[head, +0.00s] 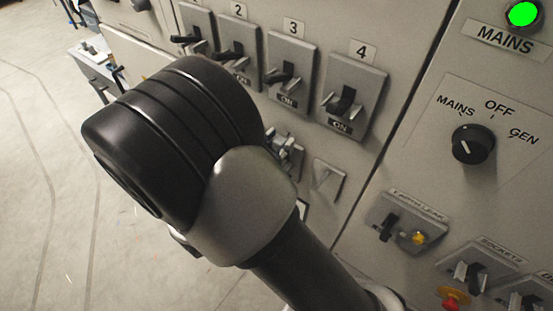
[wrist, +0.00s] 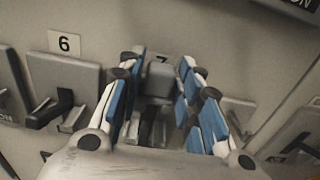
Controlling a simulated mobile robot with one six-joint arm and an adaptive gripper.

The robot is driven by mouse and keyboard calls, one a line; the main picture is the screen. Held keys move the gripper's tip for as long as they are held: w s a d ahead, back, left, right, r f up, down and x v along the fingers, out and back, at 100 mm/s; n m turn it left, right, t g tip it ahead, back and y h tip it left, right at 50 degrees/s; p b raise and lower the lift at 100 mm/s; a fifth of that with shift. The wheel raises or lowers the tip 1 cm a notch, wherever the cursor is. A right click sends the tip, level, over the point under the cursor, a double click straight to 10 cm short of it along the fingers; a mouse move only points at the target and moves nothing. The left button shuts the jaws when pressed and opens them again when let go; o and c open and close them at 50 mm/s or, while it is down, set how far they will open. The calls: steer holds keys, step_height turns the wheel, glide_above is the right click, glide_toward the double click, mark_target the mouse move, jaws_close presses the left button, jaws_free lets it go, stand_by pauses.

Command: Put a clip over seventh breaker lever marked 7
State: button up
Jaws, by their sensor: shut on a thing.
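In the wrist view my gripper (wrist: 162,66), with blue-padded fingers, is shut on a grey block-like clip (wrist: 160,82). The clip is in front of the breaker under a label that is mostly hidden and appears to read 7. Fingers and clip cover most of that breaker, so its lever is not clear. I cannot tell whether the clip touches or sits over the lever. In the head view my arm hides the gripper and the clip.
Breaker 6 (wrist: 68,88), with a black lever, stands close left of my gripper. Another breaker plate (wrist: 238,116) is close right. In the head view, breaker 4 (head: 366,84) and others line the row above, with the MAINS rotary switch (head: 473,145) at right.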

step_height(320, 180, down, 4)
steer(key=shift+r+b, duration=0.1)
steer(key=shift+b, duration=0.6)
steer(key=shift+w+d+f, duration=0.1)
steer(key=shift+w+f, duration=0.05)
steer(key=shift+f, duration=0.25)
steer(key=shift+r, duration=0.15)
steer(key=shift+f+b, duration=0.2)
steer(key=shift+b, duration=0.1)
steer(key=o, duration=1)
steer(key=shift+o, duration=0.2)
steer(key=shift+r, duration=0.1)
